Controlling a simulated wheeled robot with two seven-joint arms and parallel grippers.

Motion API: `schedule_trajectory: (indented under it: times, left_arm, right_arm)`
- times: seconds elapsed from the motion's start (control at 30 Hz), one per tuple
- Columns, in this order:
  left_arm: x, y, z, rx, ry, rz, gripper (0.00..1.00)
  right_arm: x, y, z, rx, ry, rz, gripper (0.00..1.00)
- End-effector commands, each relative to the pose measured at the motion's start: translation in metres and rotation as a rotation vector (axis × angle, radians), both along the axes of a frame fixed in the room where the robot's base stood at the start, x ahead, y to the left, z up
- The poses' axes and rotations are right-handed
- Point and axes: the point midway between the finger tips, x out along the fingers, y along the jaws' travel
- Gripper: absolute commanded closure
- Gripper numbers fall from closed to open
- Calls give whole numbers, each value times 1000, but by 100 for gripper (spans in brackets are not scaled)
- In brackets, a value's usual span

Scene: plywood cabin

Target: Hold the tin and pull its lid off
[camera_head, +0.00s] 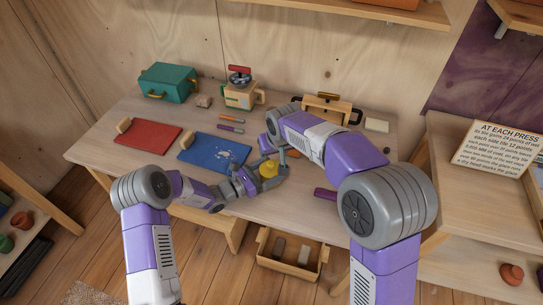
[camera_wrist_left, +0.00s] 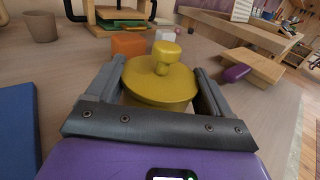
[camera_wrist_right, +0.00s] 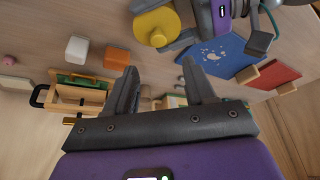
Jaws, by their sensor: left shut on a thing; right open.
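The tin has a yellow lid (camera_head: 268,169) with a round knob, seen large in the left wrist view (camera_wrist_left: 160,80). The lid sits on the tin, whose pale body (camera_wrist_left: 131,98) shows only in part below it. My left gripper (camera_wrist_left: 160,95) is shut around the tin's body, below the lid, over the front of the table. My right gripper (camera_wrist_right: 158,85) is open with nothing between its fingers. It is apart from the lid, which shows above its fingers in the right wrist view (camera_wrist_right: 158,26). In the head view my right arm mostly hides that gripper.
A blue board (camera_head: 211,153) and a red board (camera_head: 143,137) lie to the left on the table. A green box (camera_head: 168,82), a boxy device with a red handle (camera_head: 240,93) and a wooden frame (camera_head: 327,108) stand behind. An orange block (camera_wrist_left: 129,44) is near the tin.

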Motion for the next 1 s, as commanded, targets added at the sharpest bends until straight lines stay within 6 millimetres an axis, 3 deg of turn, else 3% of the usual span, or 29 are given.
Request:
schedule_trajectory:
  times: [0.1,0.3,0.67,0.7,0.8,1.0]
  left_arm:
    - [0,0,1,-1,-2,-1,74]
    - [0,0,2,-3,-3,-1,74]
    - [1,0,2,-4,-5,0,74]
    - [1,0,2,-4,-5,0,16]
    - [1,0,2,-4,-5,0,1]
    - [0,0,2,-3,-4,0,0]
  right_arm:
    - [-9,-2,24,3,-3,2,46]
    - [-19,-5,49,1,-3,1,46]
    - [-22,-6,56,0,-1,1,46]
    - [-22,-6,56,0,-1,1,46]
    - [-22,-6,56,1,-1,1,46]
    - [-22,-6,55,1,-1,1,46]
